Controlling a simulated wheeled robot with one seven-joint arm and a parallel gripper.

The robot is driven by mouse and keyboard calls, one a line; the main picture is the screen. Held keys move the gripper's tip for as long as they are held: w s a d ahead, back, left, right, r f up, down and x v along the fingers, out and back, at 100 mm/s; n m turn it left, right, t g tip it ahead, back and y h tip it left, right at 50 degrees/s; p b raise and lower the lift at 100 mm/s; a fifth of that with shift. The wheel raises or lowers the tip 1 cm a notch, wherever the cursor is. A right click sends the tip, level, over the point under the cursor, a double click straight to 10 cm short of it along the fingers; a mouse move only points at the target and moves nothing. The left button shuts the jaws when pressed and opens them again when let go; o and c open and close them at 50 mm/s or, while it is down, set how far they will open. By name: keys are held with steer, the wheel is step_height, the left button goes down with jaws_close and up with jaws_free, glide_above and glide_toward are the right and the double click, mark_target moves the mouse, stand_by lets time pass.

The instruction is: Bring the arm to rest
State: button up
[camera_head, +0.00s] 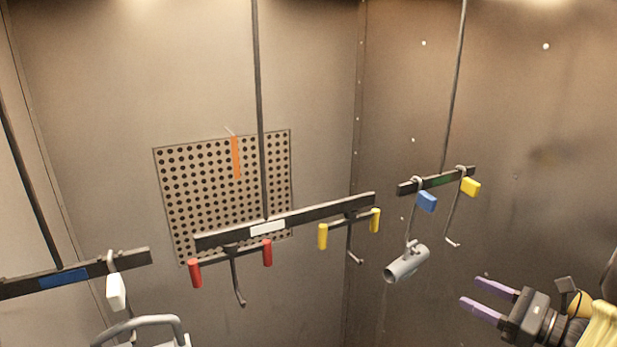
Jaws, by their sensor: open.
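My gripper (483,298) is at the lower right, with two purple fingers spread apart and pointing left. Nothing is between the fingers. My arm behind it has a yellow cover and runs off the right edge. The gripper is to the right of and below a grey cylindrical part (407,264), apart from it. That part hangs from a hook on the bar with the green label (437,182).
A middle bar (310,214) carries hooks with red grips (195,274) and yellow grips (323,237). A left bar (130,258) has a white-tagged hook (116,291) above a grey handled part (140,325). A perforated panel (175,200) is on the back wall. Blue (427,201) and yellow (470,187) tags hang right.

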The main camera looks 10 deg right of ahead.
steer(key=s+a+f+n+g+h, duration=0.2)
steer(key=a+f+n+g+h, duration=0.3)
steer(key=a+n, duration=0.7)
steer(key=s+a+f+n+g+h, duration=0.2)
steer(key=a+f+n+g+h, duration=0.3)
steer(key=a+f+n, duration=0.4)
steer(key=shift+s+a+f+n+g+b, duration=0.3)
steer(key=shift+a+n+g, duration=0.8)
steer(key=shift+n, duration=2.8)
steer(key=shift+a+r+t, duration=0.15)
steer(key=shift+a+t, duration=0.15)
